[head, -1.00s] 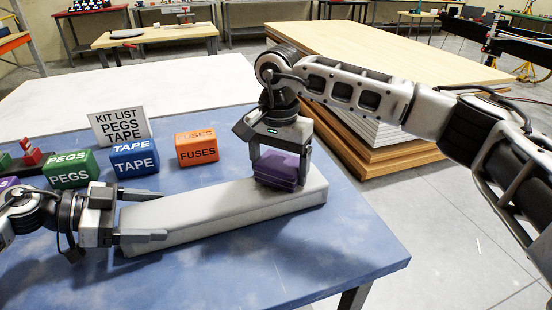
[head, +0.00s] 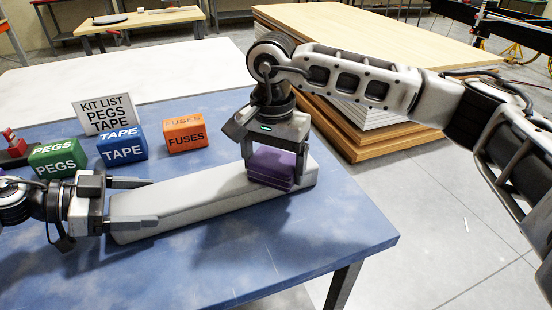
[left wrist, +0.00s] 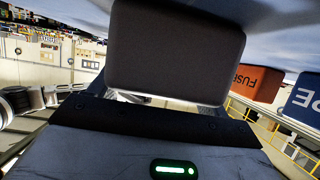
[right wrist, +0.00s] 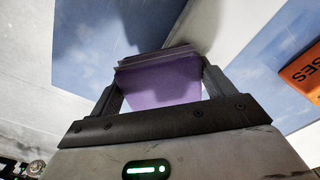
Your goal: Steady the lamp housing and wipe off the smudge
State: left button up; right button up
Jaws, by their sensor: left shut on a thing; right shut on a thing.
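The lamp housing, a long pale grey bar (head: 190,205), lies on the blue table. My left gripper (head: 150,202) is shut on its left end, one finger on each long side. In the left wrist view the housing's grey end (left wrist: 175,55) fills the space in front of the palm. My right gripper (head: 272,162) points down and is shut on a purple pad (head: 271,168) at the housing's right end. The pad appears to touch the top face. It also shows between the fingers in the right wrist view (right wrist: 165,85). No smudge is visible; the pad hides part of the top.
Behind the housing stand a green PEGS box (head: 57,160), a blue TAPE box (head: 122,148), an orange FUSES box (head: 185,134) and a KIT LIST sign (head: 106,112). The blue table (head: 300,245) is clear in front. Stacked boards (head: 370,60) stand beyond its right side.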

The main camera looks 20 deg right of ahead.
aim_at(258, 150)
jog(key=shift+s+a+f, duration=0.15)
jog(key=shift+a, duration=0.5)
jog(key=shift+w+a+r, duration=0.1)
jog(key=shift+w, duration=0.95)
jog(key=shift+w+r, duration=0.1)
jog(key=shift+w, duration=0.9)
jog(key=shift+w+f, duration=0.15)
jog(key=shift+w, duration=1.4)
jog(key=shift+r, duration=3.05)
jog(key=shift+r, duration=0.1)
